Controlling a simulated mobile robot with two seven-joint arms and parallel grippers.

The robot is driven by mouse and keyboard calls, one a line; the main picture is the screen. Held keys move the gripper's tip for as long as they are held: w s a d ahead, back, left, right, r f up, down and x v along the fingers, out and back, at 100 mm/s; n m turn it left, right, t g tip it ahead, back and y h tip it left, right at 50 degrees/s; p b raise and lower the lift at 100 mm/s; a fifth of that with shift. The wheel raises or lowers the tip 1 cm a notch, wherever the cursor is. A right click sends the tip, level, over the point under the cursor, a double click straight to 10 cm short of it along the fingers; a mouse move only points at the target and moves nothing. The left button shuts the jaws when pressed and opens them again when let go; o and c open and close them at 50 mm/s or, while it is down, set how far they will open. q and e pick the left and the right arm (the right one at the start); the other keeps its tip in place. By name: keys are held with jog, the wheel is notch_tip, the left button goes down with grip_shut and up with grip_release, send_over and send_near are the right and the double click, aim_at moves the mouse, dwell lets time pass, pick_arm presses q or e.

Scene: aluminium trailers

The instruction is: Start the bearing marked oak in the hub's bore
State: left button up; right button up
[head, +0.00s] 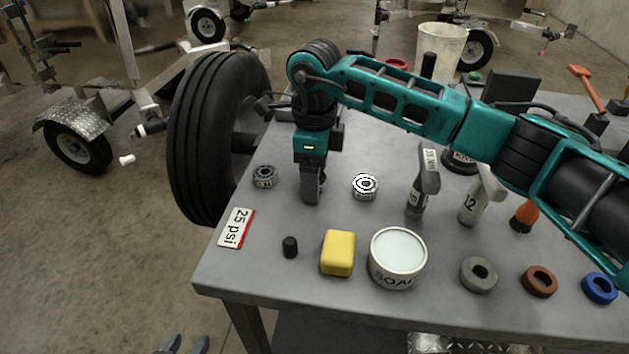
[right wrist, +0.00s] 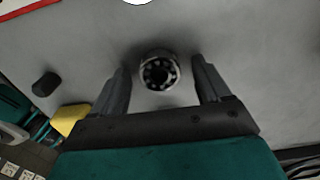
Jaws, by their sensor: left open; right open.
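Bearings stand in a row on the grey bench: a left one (head: 265,177) and a bright-ringed one (head: 365,187). Their marks are too small to read, so I cannot tell which is oak. My right gripper (head: 312,200) points down between these two. In the right wrist view its open fingers stand either side of a bearing (right wrist: 158,72), apart from it; the gripper hides this bearing in the head view. My left gripper (head: 186,345) is open and empty at the bottom edge, off the bench. A dark hub-like stub (head: 243,143) shows at the tyre; its bore is not visible.
The tyre (head: 205,135) stands at the bench's left edge. Near the front are a "25 psi" sign (head: 236,228), black cap (head: 290,247), yellow block (head: 337,253) and soap tub (head: 398,258). Upright tools (head: 417,195) and loose rings (head: 478,273) are to the right.

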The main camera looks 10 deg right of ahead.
jog(key=shift+r, duration=0.1)
jog(key=c, duration=1.2)
